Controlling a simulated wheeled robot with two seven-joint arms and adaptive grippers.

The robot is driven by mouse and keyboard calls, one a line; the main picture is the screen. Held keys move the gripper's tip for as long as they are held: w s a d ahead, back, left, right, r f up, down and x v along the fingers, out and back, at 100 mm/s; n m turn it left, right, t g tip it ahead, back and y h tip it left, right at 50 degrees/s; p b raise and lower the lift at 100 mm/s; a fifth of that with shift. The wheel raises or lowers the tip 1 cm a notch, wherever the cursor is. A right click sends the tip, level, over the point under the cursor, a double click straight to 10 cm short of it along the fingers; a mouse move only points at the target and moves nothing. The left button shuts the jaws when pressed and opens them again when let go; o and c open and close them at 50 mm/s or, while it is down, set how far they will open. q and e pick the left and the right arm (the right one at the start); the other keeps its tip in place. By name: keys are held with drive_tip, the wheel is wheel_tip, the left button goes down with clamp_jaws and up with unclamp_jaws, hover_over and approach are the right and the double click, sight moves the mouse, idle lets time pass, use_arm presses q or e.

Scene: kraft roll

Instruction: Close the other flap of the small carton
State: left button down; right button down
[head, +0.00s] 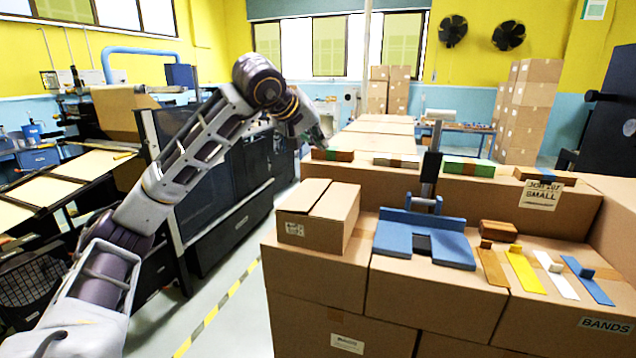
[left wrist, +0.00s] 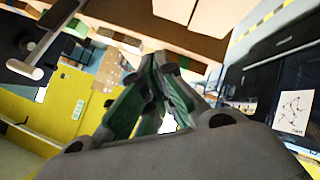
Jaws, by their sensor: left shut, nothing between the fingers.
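The small carton (head: 311,231) is a brown box with a white label, standing at the left end of the front row of boxes. Its two top flaps, left (head: 304,194) and right (head: 336,200), look nearly flat, with a seam between them. I cannot tell whether either is slightly raised. My left gripper (head: 318,140) is above and behind the carton, apart from it. In the left wrist view its green fingers (left wrist: 152,78) meet at the tips, shut and empty. What seems to be the carton (left wrist: 176,10) shows at that view's top edge. My right gripper is not in view.
A blue stand (head: 424,238) with a dark upright post is right of the carton. Several coloured strips, including a yellow one (head: 524,268), lie farther right. A raised back row of boxes (head: 400,186) carries small bundles. Open floor lies left of the boxes.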

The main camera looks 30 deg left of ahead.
use_arm(q)
drive_tip(key=shift+s+a+f+m+g+y, duration=0.3)
drive_tip(key=shift+s+a+f+m, duration=0.15)
drive_tip(key=shift+m, duration=0.4)
drive_tip(key=shift+s+a+f+m+g+y, duration=0.15)
drive_tip(key=shift+s+a+f+m+g, duration=0.25)
drive_tip(key=shift+m, duration=0.4)
drive_tip(key=shift+s+a+f+m+g+y, duration=0.3)
drive_tip(key=shift+f+m, duration=0.2)
drive_tip(key=shift+m, duration=0.35)
drive_tip(key=shift+a, duration=0.1)
drive_tip(key=p, duration=0.1)
approach(323, 189)
drive_tip(key=w, duration=0.3)
drive_tip(key=shift+a+r, duration=0.4)
drive_tip(key=shift+w+f, duration=0.15)
drive_tip(key=shift+f, duration=0.45)
drive_tip(key=shift+d+f, duration=0.15)
drive_tip(key=shift+f, duration=1.25)
drive_tip(key=shift+f, duration=0.15)
